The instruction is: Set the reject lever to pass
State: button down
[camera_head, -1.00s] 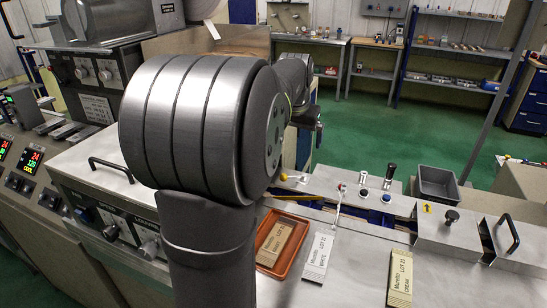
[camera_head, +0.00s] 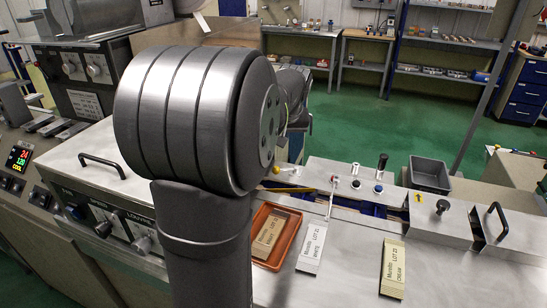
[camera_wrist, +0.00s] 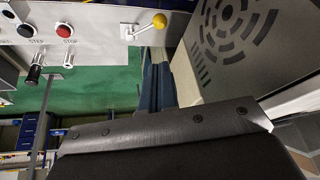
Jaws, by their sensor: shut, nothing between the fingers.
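The lever with a yellow ball knob (camera_wrist: 159,20) sits at the top of the wrist view. Its thin rod rises from a small pale plate (camera_wrist: 128,31), tilted toward the right. The plate's lettering is too small to read, so I cannot confirm that it is the reject lever or its setting. My gripper (camera_wrist: 154,54) shows as two dark fingers side by side, shut and empty, with tips just below the yellow knob in the picture. Contact cannot be told. In the head view my own arm hides the gripper; a yellow knob (camera_head: 276,169) shows beside the arm.
Black (camera_wrist: 25,31) and red (camera_wrist: 64,31) buttons and a black-handled lever (camera_wrist: 34,72) lie left in the wrist view. A slotted grey panel (camera_wrist: 232,45) stands close on the right. The head view shows an orange tray (camera_head: 258,246), wrapper stacks and a grey bin (camera_head: 430,174).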

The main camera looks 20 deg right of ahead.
jog(key=shift+w+a+f+n+t, duration=0.1)
jog(key=shift+f+n+t, duration=0.15)
jog(key=shift+f+n, duration=0.25)
jog(key=shift+w+a+f+n+t, duration=0.1)
jog(key=shift+f+n+t, duration=0.2)
jog(key=shift+n, duration=0.4)
jog(key=shift+f, duration=0.1)
jog(key=x, duration=0.9)
jog(key=shift+w+a+f, duration=0.15)
jog(key=shift+f, duration=0.25)
